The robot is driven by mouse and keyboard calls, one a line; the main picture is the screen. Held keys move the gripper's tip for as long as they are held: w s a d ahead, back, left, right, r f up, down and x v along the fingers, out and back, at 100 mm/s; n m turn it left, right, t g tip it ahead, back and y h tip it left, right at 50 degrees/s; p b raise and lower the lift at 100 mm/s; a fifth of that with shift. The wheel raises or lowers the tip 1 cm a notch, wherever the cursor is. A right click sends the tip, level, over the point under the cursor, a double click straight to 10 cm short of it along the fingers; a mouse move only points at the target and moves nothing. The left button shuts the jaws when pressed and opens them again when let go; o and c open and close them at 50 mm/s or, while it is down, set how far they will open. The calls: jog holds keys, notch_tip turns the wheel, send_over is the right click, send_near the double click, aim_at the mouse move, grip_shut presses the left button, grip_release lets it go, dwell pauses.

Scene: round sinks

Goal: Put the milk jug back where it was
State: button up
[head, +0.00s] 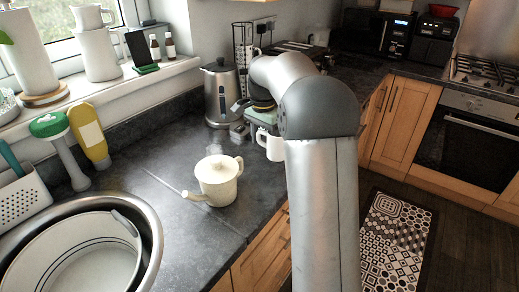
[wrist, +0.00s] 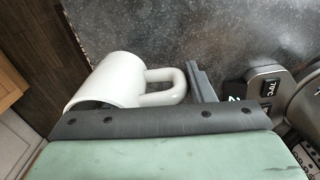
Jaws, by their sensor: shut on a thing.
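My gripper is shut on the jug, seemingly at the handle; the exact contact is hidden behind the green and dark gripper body. In the wrist view the counter edge is close by the jug.
A steel kettle (head: 222,92) stands behind, close to my gripper. A round sink (head: 150,225) holding a white bowl is at lower left. White jugs (head: 98,50) stand on the windowsill. Counter around the teapot is clear.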

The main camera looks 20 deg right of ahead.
jog(key=shift+w+a+f, duration=0.2)
jog(key=shift+w+f, duration=0.7)
jog(key=shift+f, duration=0.2)
jog(key=shift+w+f, duration=0.15)
jog(key=shift+f, duration=1.5)
jog(key=shift+f, duration=0.15)
jog(key=o, duration=1.3)
notch_tip(320, 180, up, 12)
jog(key=shift+r+p, duration=0.15)
jog(key=shift+p, duration=0.2)
